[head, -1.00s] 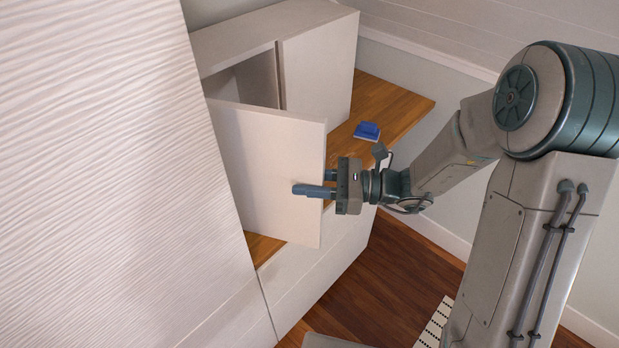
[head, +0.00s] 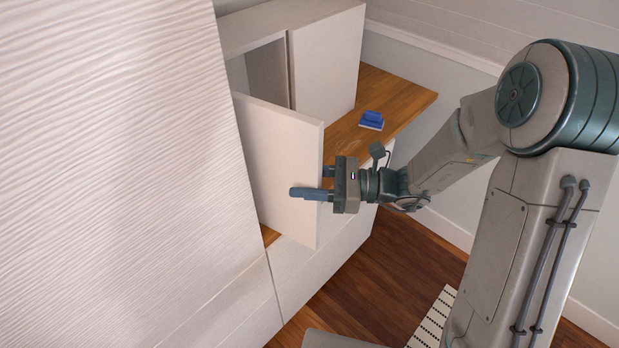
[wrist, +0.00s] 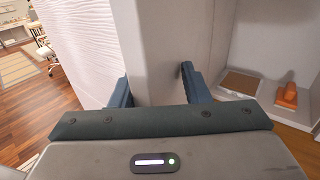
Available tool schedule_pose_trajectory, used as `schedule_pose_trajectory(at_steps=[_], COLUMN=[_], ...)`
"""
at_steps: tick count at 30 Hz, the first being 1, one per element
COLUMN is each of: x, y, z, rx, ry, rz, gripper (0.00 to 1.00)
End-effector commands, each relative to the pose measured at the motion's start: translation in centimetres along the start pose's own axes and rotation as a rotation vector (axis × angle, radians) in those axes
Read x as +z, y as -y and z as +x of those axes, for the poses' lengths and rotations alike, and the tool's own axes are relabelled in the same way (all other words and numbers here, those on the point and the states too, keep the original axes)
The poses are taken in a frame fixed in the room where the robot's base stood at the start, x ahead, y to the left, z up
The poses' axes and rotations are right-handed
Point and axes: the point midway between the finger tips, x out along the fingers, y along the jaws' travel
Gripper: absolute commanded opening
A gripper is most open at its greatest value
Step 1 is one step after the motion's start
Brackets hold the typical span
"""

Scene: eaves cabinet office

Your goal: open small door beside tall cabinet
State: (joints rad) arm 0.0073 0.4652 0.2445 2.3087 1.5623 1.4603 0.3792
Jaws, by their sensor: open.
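The small door (head: 277,165) beside the tall cabinet (head: 110,170) stands open, swung well out from the white cabinet box (head: 326,66) on the wooden counter. My gripper (head: 312,183) is at the door's free edge, its jaws open, with one finger on each side of the panel. In the wrist view my gripper (wrist: 156,88) has the door edge (wrist: 158,60) between its two fingers. I cannot tell whether either finger touches the door.
A blue object (head: 371,120) lies on the wooden counter (head: 400,95). In the wrist view the opened compartment holds an orange object (wrist: 289,95) and a flat brown item (wrist: 241,84). Wooden floor (head: 400,255) is clear in front of the lower cabinets.

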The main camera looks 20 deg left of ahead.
Motion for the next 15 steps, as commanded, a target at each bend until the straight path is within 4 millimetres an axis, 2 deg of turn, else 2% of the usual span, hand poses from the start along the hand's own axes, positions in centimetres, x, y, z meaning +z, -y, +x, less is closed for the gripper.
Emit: schedule_pose_trajectory(at_steps=[15], x=[-0.03], y=[0.41], z=[-0.5], rx=[-0.018], ry=[-0.003], rz=[-0.001], gripper=[0.39])
